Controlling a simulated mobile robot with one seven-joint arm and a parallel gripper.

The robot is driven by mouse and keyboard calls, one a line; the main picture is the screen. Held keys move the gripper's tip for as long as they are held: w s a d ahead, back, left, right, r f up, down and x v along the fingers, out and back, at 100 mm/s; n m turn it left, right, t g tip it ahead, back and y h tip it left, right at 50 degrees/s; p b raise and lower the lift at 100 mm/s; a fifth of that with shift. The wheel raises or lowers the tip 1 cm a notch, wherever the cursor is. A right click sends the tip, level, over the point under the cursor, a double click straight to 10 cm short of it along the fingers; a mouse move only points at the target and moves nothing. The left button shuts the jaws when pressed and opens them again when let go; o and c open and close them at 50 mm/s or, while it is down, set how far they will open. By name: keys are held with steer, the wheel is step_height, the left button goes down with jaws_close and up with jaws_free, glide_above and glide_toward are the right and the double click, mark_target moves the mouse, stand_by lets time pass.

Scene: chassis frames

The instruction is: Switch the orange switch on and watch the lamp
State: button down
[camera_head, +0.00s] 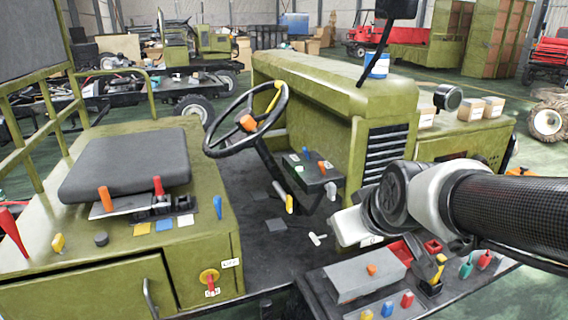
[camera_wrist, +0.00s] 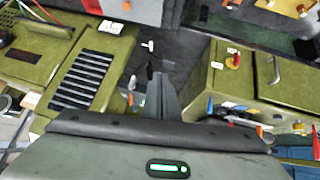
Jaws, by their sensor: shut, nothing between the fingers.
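Several orange controls show, and I cannot tell for sure which is the orange switch. A small orange toggle (camera_head: 371,269) stands on a grey box on the front right panel. My gripper (camera_wrist: 158,78) is shut and empty, pointing toward the vehicle floor and apart from the controls.
Red, blue and yellow knobs crowd the front right panel (camera_head: 345,303) below my arm. A red-yellow rotary knob (camera_head: 209,278) is on the seat base. The dark floor (camera_head: 270,240) between is mostly open.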

steer(key=w+d+f+n+t+h+b, duration=0.1)
steer(key=w+d+f+n+t+b, duration=0.2)
steer(key=w+f, duration=0.6)
steer(key=n+t+y+b, duration=0.1)
steer(key=n+t+b, duration=0.5)
steer(key=n, duration=1.1)
glide_toward(322, 168)
steer(key=s+a+f+t+p, duration=0.1)
steer(key=s+f+t+p, duration=0.1)
steer(key=s+f, duration=0.1)
steer(key=shift+s+a+r, duration=0.15)
steer(key=shift+s+r, duration=0.05)
steer(key=shift+s, duration=0.05)
steer(key=w, duration=0.3)
steer(key=w+r, duration=0.1)
steer(key=w, duration=0.2)
steer(key=w+p, duration=0.1)
steer(key=w, duration=0.3)
steer(key=shift+a+r, duration=0.15)
steer(key=shift+r, duration=0.05)
